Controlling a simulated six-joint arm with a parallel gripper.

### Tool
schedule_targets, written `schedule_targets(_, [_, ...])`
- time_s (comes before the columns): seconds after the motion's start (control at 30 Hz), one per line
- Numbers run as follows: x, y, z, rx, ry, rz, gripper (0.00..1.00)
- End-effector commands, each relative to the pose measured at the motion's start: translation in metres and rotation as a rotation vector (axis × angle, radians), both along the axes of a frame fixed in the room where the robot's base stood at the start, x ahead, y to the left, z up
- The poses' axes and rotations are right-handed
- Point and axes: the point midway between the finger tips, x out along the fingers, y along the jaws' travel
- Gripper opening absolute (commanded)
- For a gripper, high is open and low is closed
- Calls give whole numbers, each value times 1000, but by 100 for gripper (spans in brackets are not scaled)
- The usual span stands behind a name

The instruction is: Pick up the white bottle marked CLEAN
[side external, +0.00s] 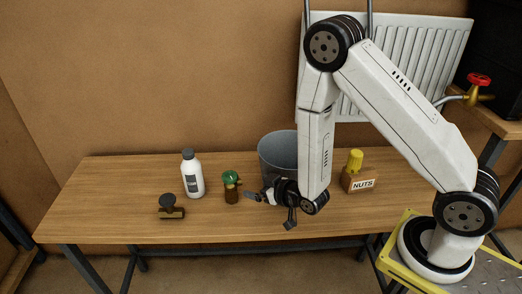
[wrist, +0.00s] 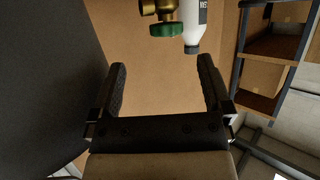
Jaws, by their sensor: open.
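The white bottle (side external: 193,178) with a grey cap and dark label stands upright on the wooden table. It also shows, cut off, at the top of the wrist view (wrist: 196,28); its lettering is only partly in view and I cannot read CLEAN. My gripper (side external: 263,201) is low over the table, to the right of the bottle and apart from it. In the wrist view my gripper (wrist: 163,77) has its two fingers spread with nothing between them. The brass valve with a green knob (side external: 231,187) stands between my gripper and the bottle.
Another brass valve with a dark knob (side external: 171,208) lies left of the green-knobbed one. A grey bucket (side external: 277,150) stands just behind my gripper. A NUTS box (side external: 360,184) with a yellow item is at right. The table's left end is clear.

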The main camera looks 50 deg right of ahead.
Motion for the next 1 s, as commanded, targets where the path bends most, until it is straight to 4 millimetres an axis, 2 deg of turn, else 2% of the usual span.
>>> schedule_targets(0.37, [0,0,3,0,48,8,100])
schedule_targets(0.63, [-4,0,9,-8,185,35,100])
schedule_targets(1.0, [-24,-3,23,-35,403,72,100])
